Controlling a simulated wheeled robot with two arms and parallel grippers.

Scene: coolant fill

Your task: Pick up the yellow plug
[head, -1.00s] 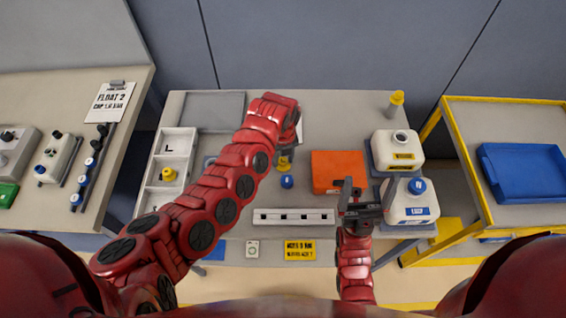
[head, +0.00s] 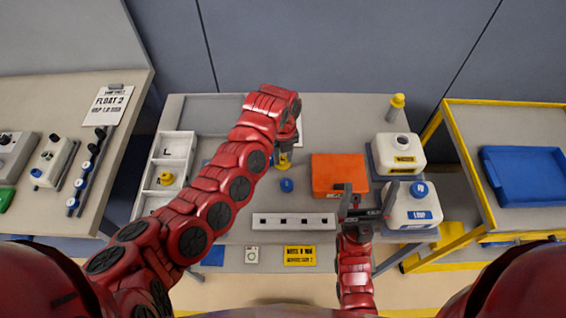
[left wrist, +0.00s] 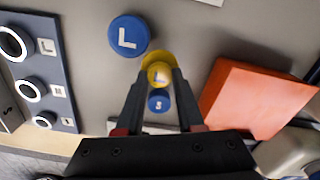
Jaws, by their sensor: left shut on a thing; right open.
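My left gripper (head: 284,153) is shut on a yellow plug (head: 284,162) over the middle of the table. My arm and hand partly hide it in the head view. In the left wrist view the yellow plug (left wrist: 158,73) shows between the fingertips, its top label unclear. A small blue plug marked S (left wrist: 159,101) and a larger blue plug marked L (left wrist: 127,37) show near it. One blue plug (head: 287,185) stands just in front of my left gripper in the head view. My right gripper (head: 368,194) is open and empty beside the white jugs.
An orange box (head: 338,174) stands right of the plugs. A white strip with dark holes (head: 293,221) lies in front. A white compartment tray (head: 151,205) at left holds another yellow piece (head: 165,179). Two white jugs (head: 399,154) stand at right, with a yellow-topped post (head: 397,101) behind.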

